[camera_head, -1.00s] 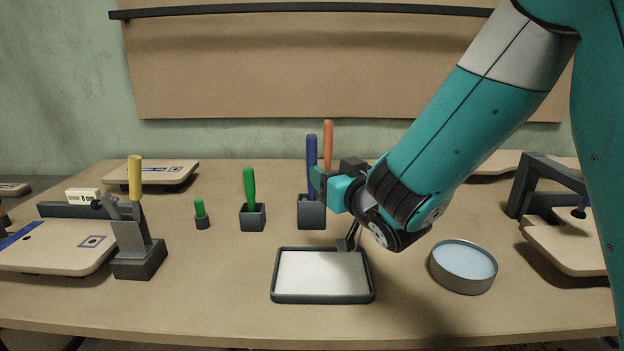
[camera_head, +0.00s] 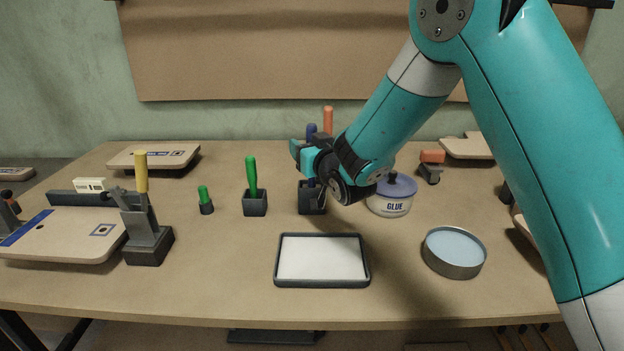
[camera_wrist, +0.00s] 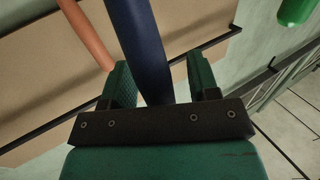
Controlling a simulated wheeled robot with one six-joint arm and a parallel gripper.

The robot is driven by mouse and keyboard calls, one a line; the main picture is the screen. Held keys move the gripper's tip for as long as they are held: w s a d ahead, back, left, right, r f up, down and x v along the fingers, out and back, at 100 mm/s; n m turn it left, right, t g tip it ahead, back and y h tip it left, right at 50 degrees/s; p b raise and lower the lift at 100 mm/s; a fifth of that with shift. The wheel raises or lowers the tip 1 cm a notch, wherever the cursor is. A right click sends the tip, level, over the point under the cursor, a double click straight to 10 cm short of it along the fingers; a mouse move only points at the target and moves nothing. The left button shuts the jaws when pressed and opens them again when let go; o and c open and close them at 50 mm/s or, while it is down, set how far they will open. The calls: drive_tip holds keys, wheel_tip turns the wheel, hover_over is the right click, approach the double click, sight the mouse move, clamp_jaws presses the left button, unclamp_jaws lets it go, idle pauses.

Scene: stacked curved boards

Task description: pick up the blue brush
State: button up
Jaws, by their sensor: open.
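The blue brush (camera_head: 312,131) stands upright in a dark square holder (camera_head: 311,204). Only the top of its handle and a bit near the holder show in the head view; my gripper covers the rest. In the wrist view the blue handle (camera_wrist: 142,45) runs between the two green-padded fingers. My gripper (camera_wrist: 160,85) is open around the handle, with a gap visible on the right side; the left finger is closer to the handle. In the head view my gripper (camera_head: 303,158) is at the handle, above the holder.
An orange handle (camera_head: 328,119) stands close behind the brush. A green brush (camera_head: 251,178) in its holder is to the left. A glue tub (camera_head: 391,195) is right of the holder. A white-filled tray (camera_head: 322,258) and a round blue-filled dish (camera_head: 454,252) lie in front.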

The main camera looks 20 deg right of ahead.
drive_tip(key=c, duration=1)
drive_tip(key=shift+r, duration=0.1)
